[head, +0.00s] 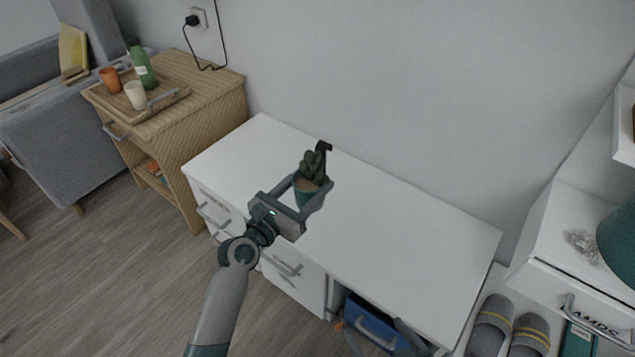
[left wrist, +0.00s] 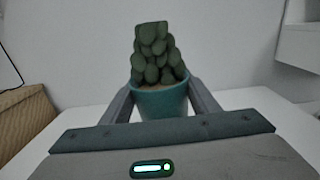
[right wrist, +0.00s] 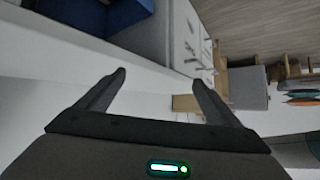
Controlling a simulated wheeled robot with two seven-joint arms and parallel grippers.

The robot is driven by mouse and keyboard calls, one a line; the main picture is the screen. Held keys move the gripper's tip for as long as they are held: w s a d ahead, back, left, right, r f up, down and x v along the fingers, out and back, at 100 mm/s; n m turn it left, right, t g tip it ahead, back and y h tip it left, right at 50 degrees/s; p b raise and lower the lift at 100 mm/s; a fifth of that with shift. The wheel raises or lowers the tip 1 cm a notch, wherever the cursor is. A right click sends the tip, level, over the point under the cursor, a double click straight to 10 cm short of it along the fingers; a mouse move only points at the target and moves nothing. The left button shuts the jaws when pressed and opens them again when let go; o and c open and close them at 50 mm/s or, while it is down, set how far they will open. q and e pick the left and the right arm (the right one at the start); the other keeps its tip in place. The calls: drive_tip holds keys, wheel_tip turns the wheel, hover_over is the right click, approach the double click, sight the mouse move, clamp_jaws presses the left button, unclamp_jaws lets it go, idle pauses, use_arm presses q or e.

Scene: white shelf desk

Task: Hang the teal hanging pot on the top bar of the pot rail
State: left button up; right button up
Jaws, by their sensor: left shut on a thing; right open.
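The teal hanging pot (head: 302,197) holds a green cactus-like plant, with a dark hook (head: 323,147) showing above it. My left gripper (head: 312,188) is shut on the pot, one finger on each side, above the white desk. In the left wrist view the pot (left wrist: 160,103) sits roughly upright between the fingers (left wrist: 160,92), with the plant rising above its rim. The hook cannot be made out there. My right gripper (right wrist: 158,78) is open and empty in the right wrist view. I cannot make out the pot rail in any view.
The white desk top (head: 420,225) is largely clear against the wall. A wooden cabinet (head: 215,100) with a tray, cups and green bottle stands at left. A blue bin (head: 372,322) sits under the desk. Slippers (head: 490,325) and a white shelf unit (head: 570,225) are at right.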

use_arm(q)
drive_tip(key=s+a+r+p, duration=0.5)
drive_tip(key=r, duration=0.3)
drive_tip(key=s+a+r+p, duration=0.5)
drive_tip(key=r, duration=0.4)
drive_tip(key=s+a+r+y+p, duration=0.1)
drive_tip(key=s+a+r+p, duration=0.4)
drive_tip(key=r, duration=0.3)
drive_tip(key=shift+a+r+n+t+p, duration=0.2)
drive_tip(key=shift+r+n+t+p, duration=0.1)
drive_tip(key=shift+t+p, duration=0.15)
use_arm(e)
drive_tip(key=s+d+f+g+h, duration=0.1)
drive_tip(key=s+d+f+g, duration=0.1)
drive_tip(key=f, duration=0.7)
drive_tip(key=s+d+f+g+h, duration=0.1)
drive_tip(key=s+d+f+g, duration=0.2)
drive_tip(key=s+d+f, duration=0.2)
wheel_tip(320, 180, down, 4)
drive_tip(key=shift+s+d+r+h, duration=0.15)
drive_tip(key=shift+s+h, duration=0.25)
drive_tip(key=shift+s, duration=0.55)
